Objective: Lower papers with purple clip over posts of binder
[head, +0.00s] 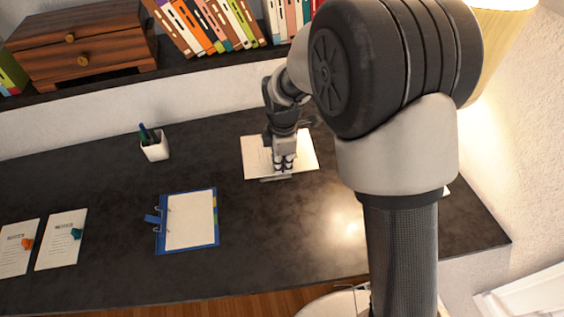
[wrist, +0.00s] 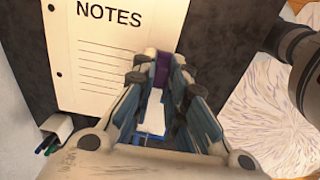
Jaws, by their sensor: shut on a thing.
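The white papers (head: 253,157) lie flat and level beneath my gripper (head: 284,166) at the middle back of the desk. In the wrist view they show the heading NOTES, ruled lines and punched holes (wrist: 110,60). My gripper (wrist: 160,66) is shut on the purple clip (wrist: 162,68) at the papers' edge; fingers hide most of the clip. The papers seem raised above the desk, but the height is hard to tell. The blue binder (head: 190,221) lies open, nearer and to the left, with posts along its left side. Part of it shows between my fingers (wrist: 152,122).
A white pen cup (head: 155,149) stands left of the papers. Papers with an orange clip (head: 17,247) and papers with a teal clip (head: 61,240) lie at the far left. A shelf with books and a wooden drawer box (head: 85,45) runs along the back. Desk around the binder is clear.

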